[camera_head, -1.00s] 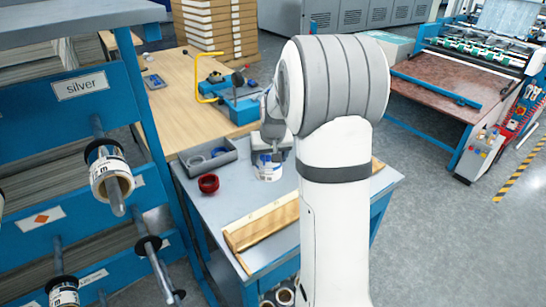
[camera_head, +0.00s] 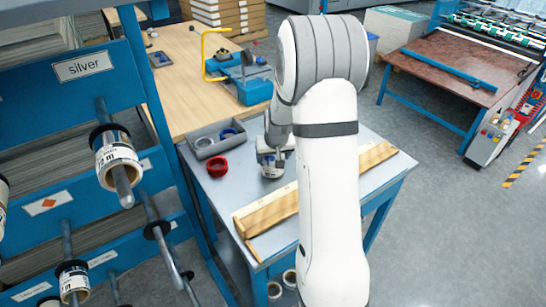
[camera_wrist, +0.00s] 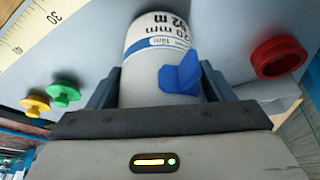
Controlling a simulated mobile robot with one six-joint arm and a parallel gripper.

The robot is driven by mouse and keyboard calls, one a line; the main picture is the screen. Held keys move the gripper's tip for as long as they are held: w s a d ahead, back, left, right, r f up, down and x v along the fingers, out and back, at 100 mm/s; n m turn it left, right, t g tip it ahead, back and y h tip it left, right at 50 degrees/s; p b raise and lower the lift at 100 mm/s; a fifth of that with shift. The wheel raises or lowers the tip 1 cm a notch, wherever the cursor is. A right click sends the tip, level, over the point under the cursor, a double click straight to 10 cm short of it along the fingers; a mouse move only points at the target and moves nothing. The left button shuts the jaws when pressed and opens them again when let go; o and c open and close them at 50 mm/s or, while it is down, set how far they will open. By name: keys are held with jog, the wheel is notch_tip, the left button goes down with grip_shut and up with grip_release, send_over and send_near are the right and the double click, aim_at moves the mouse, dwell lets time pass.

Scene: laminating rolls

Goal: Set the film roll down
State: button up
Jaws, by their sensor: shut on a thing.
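The film roll (camera_wrist: 150,50) is a white cylinder with a printed label and a blue stripe. My gripper (camera_wrist: 160,88) is shut on it, one dark finger on each side. In the head view the roll (camera_head: 271,170) is at the grey bench top (camera_head: 222,193), below my gripper (camera_head: 273,157); whether it touches the surface cannot be told. A blue winged piece (camera_wrist: 181,74) sits in front of the roll in the wrist view. My arm hides part of the bench to the right.
A red ring (camera_head: 217,166) and a grey tray (camera_head: 204,146) are left of the roll. A wooden ruler board (camera_head: 270,212) lies along the front. Green (camera_wrist: 66,93) and yellow (camera_wrist: 36,105) knobs show in the wrist view. A rack with rolls on rods (camera_head: 118,165) stands left.

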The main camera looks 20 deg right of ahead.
jog(key=shift+f, duration=0.4)
jog(key=shift+c, duration=0.6)
jog(key=o, duration=1.4)
jog(key=shift+r, duration=0.1)
jog(key=d+v, duration=0.1)
jog(key=v, duration=1)
jog(key=s+a+r, duration=0.2)
jog(key=s+a, duration=0.2)
jog(key=s, duration=0.4)
jog(key=s+a+r+n+g, duration=0.1)
jog(key=s+a, duration=0.3)
jog(key=s, duration=0.4)
jog(key=s+a+r+n, duration=0.1)
jog(key=s+a+r, duration=0.2)
jog(key=s, duration=0.6)
jog(key=shift+s+a+g+y, duration=0.1)
jog(key=shift+a+g+y, duration=0.3)
jog(key=shift+a, duration=0.65)
